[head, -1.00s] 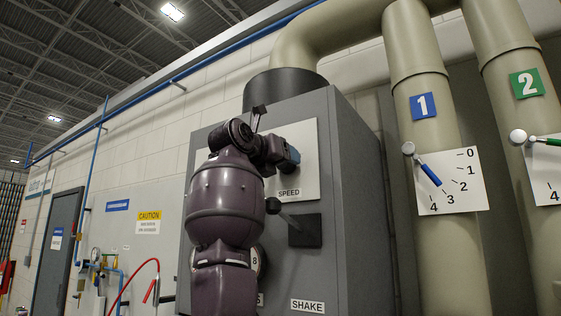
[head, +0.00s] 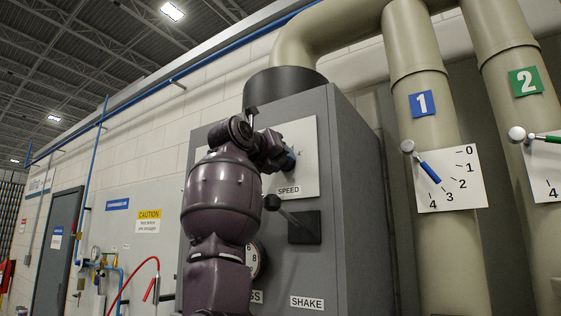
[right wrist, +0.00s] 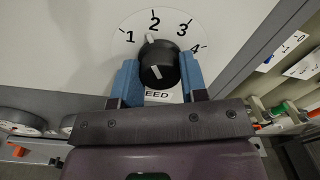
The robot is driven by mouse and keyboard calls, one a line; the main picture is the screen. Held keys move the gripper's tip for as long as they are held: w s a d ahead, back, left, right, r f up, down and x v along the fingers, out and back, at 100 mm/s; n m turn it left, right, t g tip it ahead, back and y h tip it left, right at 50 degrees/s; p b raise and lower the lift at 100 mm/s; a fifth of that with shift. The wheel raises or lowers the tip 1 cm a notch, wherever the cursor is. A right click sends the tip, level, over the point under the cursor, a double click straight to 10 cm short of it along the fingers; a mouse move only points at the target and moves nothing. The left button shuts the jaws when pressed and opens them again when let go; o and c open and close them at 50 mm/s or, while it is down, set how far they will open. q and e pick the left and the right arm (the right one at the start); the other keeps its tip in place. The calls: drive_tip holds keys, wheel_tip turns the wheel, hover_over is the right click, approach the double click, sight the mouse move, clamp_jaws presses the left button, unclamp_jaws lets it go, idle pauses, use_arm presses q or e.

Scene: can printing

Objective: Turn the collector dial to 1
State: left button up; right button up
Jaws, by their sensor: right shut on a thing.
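A black round knob (right wrist: 158,64) labelled SPEED, partly covered, sits on a white plate with numbers 1 to 4. Its white pointer mark is just left of the 2. My right gripper (right wrist: 158,82) is shut on this knob, with one blue finger on each side. In the head view my right gripper (head: 288,160) is at the SPEED plate (head: 303,140) on the grey cabinet, and my arm hides the knob there. My left gripper is not in view.
A black-knobbed lever (head: 272,203) sticks out just below the SPEED plate. A SHAKE label (head: 307,303) is lower. Pipes marked 1 (head: 422,103) and 2 (head: 526,81), with levers and number scales, stand to the right.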

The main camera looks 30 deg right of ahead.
use_arm(q)
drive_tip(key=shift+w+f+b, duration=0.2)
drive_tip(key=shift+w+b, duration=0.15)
drive_tip(key=shift+b, duration=0.3)
use_arm(e)
drive_tip(key=n, duration=0.5)
drive_tip(key=shift+n, duration=0.3)
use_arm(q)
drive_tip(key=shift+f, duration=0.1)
use_arm(e)
drive_tip(key=o, duration=0.9)
drive_tip(key=shift+a, duration=0.1)
use_arm(q)
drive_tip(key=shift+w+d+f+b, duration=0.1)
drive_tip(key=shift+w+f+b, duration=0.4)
drive_tip(key=shift+b, duration=0.65)
use_arm(e)
drive_tip(key=v, duration=1)
drive_tip(key=shift+s+a+f, duration=0.1)
drive_tip(key=shift+s+a, duration=0.05)
drive_tip(key=shift+a, duration=0.2)
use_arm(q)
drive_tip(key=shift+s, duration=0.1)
